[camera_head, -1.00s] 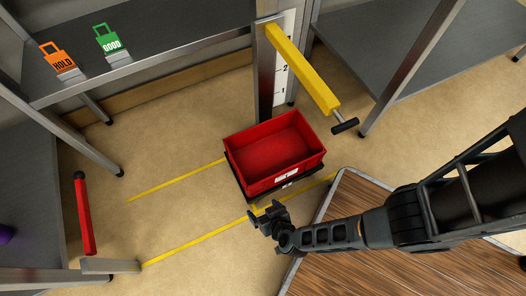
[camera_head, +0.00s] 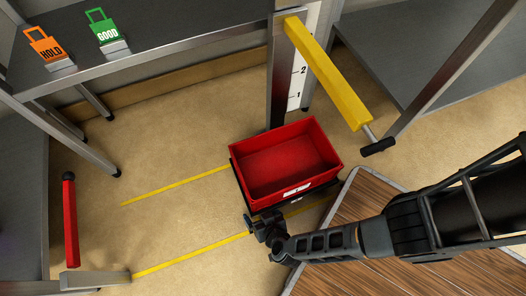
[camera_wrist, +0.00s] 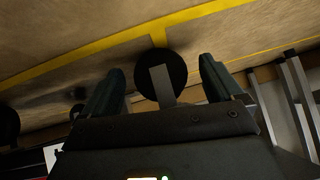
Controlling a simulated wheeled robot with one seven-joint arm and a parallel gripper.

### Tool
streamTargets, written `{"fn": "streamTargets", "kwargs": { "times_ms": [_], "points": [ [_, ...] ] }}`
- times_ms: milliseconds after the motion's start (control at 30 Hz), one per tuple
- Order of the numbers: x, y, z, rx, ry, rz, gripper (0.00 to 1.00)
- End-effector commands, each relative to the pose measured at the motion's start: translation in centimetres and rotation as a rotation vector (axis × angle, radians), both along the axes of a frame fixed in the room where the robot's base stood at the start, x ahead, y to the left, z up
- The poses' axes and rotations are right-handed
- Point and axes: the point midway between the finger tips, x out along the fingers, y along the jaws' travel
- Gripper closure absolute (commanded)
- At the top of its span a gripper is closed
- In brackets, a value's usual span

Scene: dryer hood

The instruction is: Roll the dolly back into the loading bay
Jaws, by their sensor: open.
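The dolly (camera_head: 246,193) is a low black base, mostly hidden under a red bin (camera_head: 285,160). The bin is empty and has a white label on its near side. The dolly stands on the floor by the yellow floor lines (camera_head: 190,254). My gripper (camera_head: 252,222) is low at the dolly's near left corner. In the wrist view my gripper (camera_wrist: 160,82) has its two fingers apart, with a black disc (camera_wrist: 178,66) and a grey stub (camera_wrist: 161,84) between them. I cannot tell whether the fingers touch these or whether they belong to the dolly.
A yellow arm (camera_head: 325,75) with a black handle hangs from a metal post beyond the bin. A wooden platform (camera_head: 400,258) lies at the lower right. A red post (camera_head: 70,222) stands at left. A grey shelf (camera_head: 150,32) holds HOLD and GOOD tags. Floor left of the dolly is clear.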

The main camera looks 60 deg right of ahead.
Motion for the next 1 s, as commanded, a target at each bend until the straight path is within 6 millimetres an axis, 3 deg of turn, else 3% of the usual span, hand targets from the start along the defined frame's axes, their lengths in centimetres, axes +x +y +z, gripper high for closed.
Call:
{"fn": "streamTargets", "kwargs": {
  "times_ms": [300,1000],
  "points": [
    [0.01,0.06,-0.01,-0.001,0.0,0.001,0.08],
    [0.04,0.08,0.0,0.001,-0.001,0.0,0.76]
  ]
}}
